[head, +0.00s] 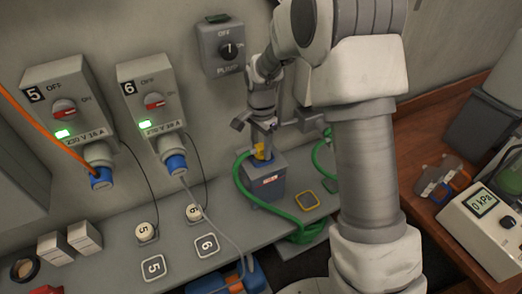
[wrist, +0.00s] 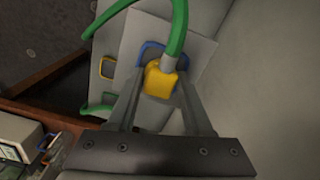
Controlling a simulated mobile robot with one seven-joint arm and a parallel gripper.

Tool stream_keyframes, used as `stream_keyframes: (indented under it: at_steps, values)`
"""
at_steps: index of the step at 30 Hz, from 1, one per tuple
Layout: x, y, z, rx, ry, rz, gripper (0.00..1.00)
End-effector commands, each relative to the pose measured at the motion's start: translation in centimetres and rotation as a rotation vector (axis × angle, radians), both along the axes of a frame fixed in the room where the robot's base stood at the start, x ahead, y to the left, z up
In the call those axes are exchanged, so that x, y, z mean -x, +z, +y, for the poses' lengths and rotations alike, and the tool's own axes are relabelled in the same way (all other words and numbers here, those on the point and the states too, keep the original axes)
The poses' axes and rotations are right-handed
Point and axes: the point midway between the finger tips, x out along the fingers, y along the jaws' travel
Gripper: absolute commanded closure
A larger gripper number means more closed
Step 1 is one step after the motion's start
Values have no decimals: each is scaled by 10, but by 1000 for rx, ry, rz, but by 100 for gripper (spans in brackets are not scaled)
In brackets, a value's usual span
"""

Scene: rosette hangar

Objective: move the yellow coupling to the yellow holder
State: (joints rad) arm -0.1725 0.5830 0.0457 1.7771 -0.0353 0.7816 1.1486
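The yellow coupling (head: 259,151) is at the top of a grey box, with a green hose attached. In the wrist view the yellow coupling (wrist: 161,80) lies between my two fingers, with a blue square outline (wrist: 150,48) partly hidden behind it. My gripper (head: 267,128) is just above the coupling, and its fingers look spread, with gaps on both sides of the coupling in the wrist view (wrist: 162,75). A yellow square outline (head: 306,199), which seems to be the yellow holder, is empty on the bench right of the box. It also shows in the wrist view (wrist: 107,67).
The grey box (head: 265,183) stands on the bench. A green hose (head: 245,192) loops around it. Wall boxes 5 (head: 70,95) and 6 (head: 150,90) carry blue plugs and cables. A pressure gauge box (head: 485,220) stands at right. Several small items lie on the bench at left.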

Motion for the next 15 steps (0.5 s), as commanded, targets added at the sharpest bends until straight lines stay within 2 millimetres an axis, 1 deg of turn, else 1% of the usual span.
stream_keyframes:
  at_steps: [1,6,8,15]
  values:
    - [0,0,0,-1,0,-1,68]
    - [0,0,0,-1,0,-1,98]
    - [0,1,0,-1,0,-1,100]
    - [-1,3,0,0,0,-2,100]
